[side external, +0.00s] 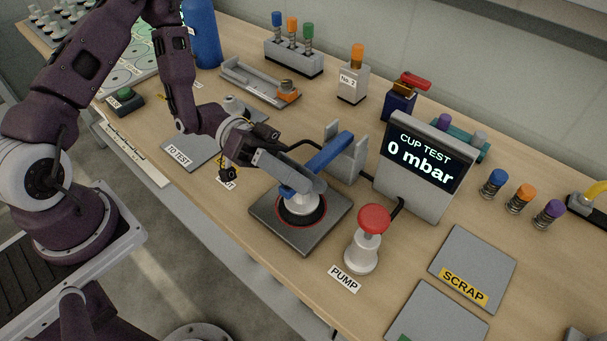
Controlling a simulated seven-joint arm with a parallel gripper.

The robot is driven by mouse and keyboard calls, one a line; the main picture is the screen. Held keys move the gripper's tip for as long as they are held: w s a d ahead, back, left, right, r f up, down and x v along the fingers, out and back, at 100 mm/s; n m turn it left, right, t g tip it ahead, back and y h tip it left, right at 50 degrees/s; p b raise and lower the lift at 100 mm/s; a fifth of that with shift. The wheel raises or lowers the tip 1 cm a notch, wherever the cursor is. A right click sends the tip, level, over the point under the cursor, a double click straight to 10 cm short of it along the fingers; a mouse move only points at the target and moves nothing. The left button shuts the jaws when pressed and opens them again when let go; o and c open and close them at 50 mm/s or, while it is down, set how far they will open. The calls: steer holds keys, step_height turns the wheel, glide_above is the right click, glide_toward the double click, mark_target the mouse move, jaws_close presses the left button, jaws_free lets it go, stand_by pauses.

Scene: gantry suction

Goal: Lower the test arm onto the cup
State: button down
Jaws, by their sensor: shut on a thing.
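The blue test arm (333,152) runs from a grey upright bracket (349,168) down toward the lower left. My gripper (301,182) reaches in from the left, its grey fingers shut on the low end of the test arm. Beneath that end, a pale round piece (301,207) sits over a dark, red-rimmed round seat (302,222) on a square grey plate (263,216). My fingers and the arm's end hide the top of this area. I cannot tell the cup from the arm's head, or whether they touch.
The display (428,160) reads "CUP TEST 0 mbar". A red-topped pump (372,221) stands close to the plate's right. The "TO TEST" tray (190,152) lies left of the plate, the "SCRAP" tray (475,262) to the right. Several loose cups (519,200) stand beyond the display.

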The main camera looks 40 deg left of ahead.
steer(key=shift+s+d+f, duration=0.1)
steer(key=shift+s+f, duration=0.1)
steer(key=shift+s, duration=0.2)
steer(key=c, duration=1)
jaws_free()
steer(key=a, duration=0.7)
steer(key=shift+w+a+r, duration=0.1)
steer(key=shift+w+a, duration=0.1)
steer(key=shift+w, duration=0.05)
steer(key=shift+a+r, duration=0.1)
steer(key=shift+a, duration=3.95)
